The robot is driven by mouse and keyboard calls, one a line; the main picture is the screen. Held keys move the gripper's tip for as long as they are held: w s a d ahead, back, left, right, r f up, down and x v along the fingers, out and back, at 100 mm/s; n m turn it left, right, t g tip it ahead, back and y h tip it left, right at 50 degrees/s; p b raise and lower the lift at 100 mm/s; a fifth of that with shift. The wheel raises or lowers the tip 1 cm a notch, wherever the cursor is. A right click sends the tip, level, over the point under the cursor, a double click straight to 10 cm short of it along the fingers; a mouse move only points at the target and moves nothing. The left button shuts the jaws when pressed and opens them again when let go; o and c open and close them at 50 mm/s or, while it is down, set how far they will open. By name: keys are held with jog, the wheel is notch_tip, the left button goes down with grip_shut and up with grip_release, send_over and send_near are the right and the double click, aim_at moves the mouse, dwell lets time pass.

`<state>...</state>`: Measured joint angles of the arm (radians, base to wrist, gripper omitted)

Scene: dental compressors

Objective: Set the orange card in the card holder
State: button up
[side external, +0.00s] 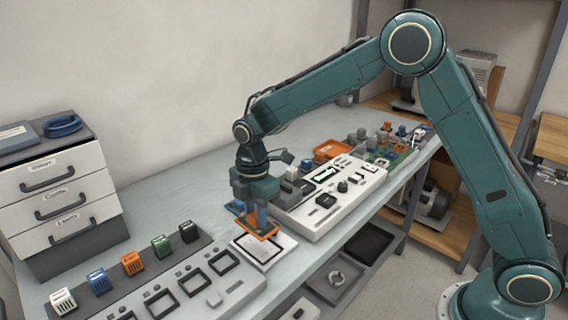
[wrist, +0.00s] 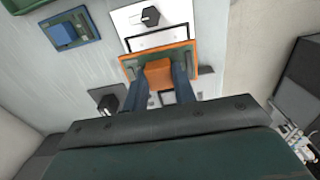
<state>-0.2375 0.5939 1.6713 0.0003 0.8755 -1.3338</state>
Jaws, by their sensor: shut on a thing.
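The orange card (side external: 254,235) is a flat plate with an orange block on top. My gripper (side external: 259,219) points down and is shut on that block. In the wrist view my gripper (wrist: 160,80) has one finger on each side of the block, and the orange card (wrist: 129,66) lies crosswise beyond the fingertips. A pale, dark-framed panel (side external: 277,252), which looks like the card holder, is just under and beside the card in the side view. I cannot tell if card and panel touch. The card hides part of it.
A blue card (side external: 235,207) lies close behind my gripper; the wrist view also shows this blue card (wrist: 63,34). A white console (side external: 327,200) with knobs stands at right. A grey panel (side external: 190,284) with square frames and coloured blocks is at front left. Drawers (side external: 62,196) stand at far left.

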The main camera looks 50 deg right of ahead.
jog(key=shift+f, duration=0.1)
jog(key=shift+f, duration=2.5)
jog(key=shift+f, duration=0.75)
dwell(0.5)
jog(key=o, duration=1.4)
jog(key=shift+r, duration=0.15)
jog(key=shift+r, duration=3.4)
